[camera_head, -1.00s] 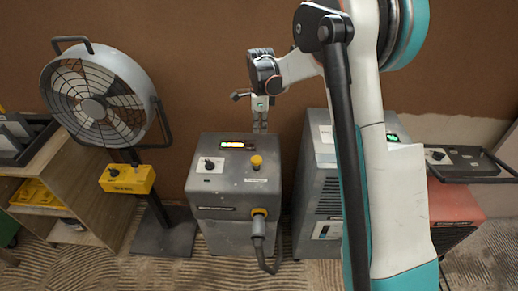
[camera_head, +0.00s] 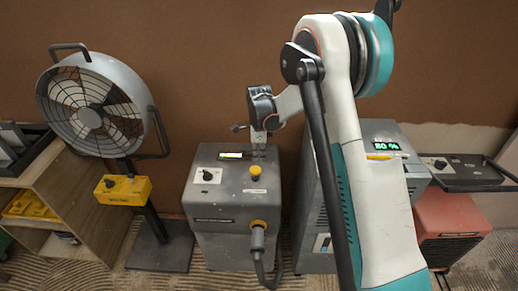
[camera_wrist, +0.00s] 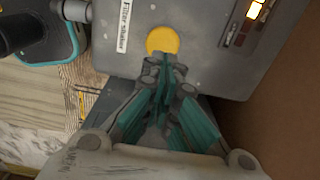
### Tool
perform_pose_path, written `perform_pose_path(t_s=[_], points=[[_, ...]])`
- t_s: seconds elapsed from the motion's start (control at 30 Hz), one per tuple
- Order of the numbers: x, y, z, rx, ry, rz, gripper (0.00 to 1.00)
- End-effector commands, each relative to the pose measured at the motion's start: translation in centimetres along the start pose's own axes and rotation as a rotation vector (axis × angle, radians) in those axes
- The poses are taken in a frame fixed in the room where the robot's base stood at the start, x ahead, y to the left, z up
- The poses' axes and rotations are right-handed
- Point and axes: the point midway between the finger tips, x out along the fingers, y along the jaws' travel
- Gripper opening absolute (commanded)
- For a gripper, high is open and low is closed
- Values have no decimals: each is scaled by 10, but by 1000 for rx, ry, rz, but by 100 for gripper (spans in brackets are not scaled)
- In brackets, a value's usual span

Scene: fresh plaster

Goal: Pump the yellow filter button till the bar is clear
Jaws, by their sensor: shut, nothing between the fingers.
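The yellow filter button (camera_head: 255,170) is on top of the grey machine (camera_head: 205,205). The wrist view shows it (camera_wrist: 162,39) beside a "Filter shaker" label (camera_wrist: 123,27). My gripper (camera_head: 258,154) is shut and empty, pointing down just behind the button in the head view. In the wrist view its fingertips (camera_wrist: 165,66) overlap the button's near edge; I cannot tell whether they touch it. The bar (camera_head: 231,155) looks pale in the head view. The part of it (camera_wrist: 254,10) in the wrist view shows orange to pale lit segments; its far end is cut off.
A fan (camera_head: 92,108) with a yellow box (camera_head: 122,189) stands left. A dark grey unit (camera_head: 308,205) reading 80% is close on the right, partly behind my arm. A red unit (camera_head: 450,228) stands farther right.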

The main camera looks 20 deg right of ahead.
Motion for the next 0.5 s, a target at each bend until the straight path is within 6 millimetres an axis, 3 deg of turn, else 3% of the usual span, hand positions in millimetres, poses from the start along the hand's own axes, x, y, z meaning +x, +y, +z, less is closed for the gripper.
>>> perform_pose_path(t_s=[0.03, 0.2, 0.5], points=[[12, 0, 0, 0, 0, 0, 0], [36, 0, 0, 0, 0, 0, 0], [47, 0, 0, 0, 0, 0, 0]])
